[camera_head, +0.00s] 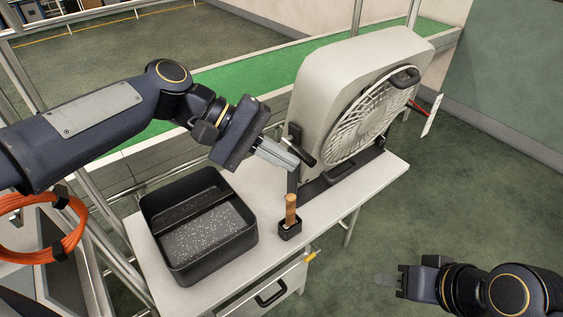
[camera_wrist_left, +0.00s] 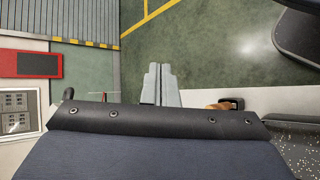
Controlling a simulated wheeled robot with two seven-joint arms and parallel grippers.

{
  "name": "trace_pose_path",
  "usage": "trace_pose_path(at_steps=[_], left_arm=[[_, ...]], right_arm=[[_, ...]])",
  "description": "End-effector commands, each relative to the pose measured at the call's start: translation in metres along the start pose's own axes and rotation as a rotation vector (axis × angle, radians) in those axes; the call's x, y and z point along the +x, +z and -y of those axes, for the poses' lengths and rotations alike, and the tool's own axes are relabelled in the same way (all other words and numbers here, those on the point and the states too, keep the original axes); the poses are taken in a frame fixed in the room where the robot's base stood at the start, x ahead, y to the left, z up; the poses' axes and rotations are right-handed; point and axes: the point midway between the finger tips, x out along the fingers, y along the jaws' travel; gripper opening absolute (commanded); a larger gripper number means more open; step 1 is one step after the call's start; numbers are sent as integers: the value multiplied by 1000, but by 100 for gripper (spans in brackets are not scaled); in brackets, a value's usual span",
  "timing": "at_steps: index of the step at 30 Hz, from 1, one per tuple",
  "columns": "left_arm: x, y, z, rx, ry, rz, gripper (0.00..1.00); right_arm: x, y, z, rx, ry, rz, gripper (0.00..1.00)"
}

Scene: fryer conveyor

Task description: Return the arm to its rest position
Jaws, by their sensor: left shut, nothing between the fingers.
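My left arm reaches in from the left in the head view. Its gripper (camera_head: 290,160) is shut and empty, beside the left edge of the large beige fan unit (camera_head: 330,75) and above the white table (camera_head: 258,262). Whether it touches the unit's dark lever cannot be told. In the left wrist view the two grey fingers (camera_wrist_left: 160,70) lie side by side with nothing between them. My right gripper (camera_head: 387,281) is at the lower right, over the floor and clear of the table. Its finger gap cannot be made out.
A black divided bin (camera_head: 246,241) with white specks stands on the table. A small black holder (camera_head: 290,232) with a wooden handle (camera_head: 291,208) stands right of it. Behind runs a green conveyor (camera_head: 250,77). Orange coiled hose (camera_head: 45,255) lies left. Floor to the right is free.

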Motion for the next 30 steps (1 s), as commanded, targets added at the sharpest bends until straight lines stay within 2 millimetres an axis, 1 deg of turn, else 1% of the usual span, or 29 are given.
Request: trace_pose_path(at_steps=[1, 3, 6, 19, 22, 23, 26, 29, 30], left_arm=[[0, 6, 0, 1, 0, 0, 0], [-1, 11, 0, 0, 0, 0, 0], [-1, 14, -1, 0, -1, 0, 0], [-2, 14, -1, -1, 0, 0, 0], [-4, 15, 4, 4, -7, -15, 0], [-6, 15, 8, 9, -14, -30, 0], [-20, 20, 34, 42, -59, -122, 0], [-41, 29, 81, 95, -139, -264, 0], [-50, 34, 103, 119, -177, -326, 0]], right_arm=[[1, 1, -1, 0, 0, 0, 37], [2, 1, -1, 0, 0, 0, 37], [2, 1, -1, 0, 0, 0, 37], [2, 1, -1, 0, 0, 0, 37], [2, 1, -1, 0, 0, 0, 37], [2, 1, -1, 0, 0, 0, 37], [2, 1, -1, 0, 0, 0, 37], [2, 1, -1, 0, 0, 0, 37], [2, 1, -1, 0, 0, 0, 37]])
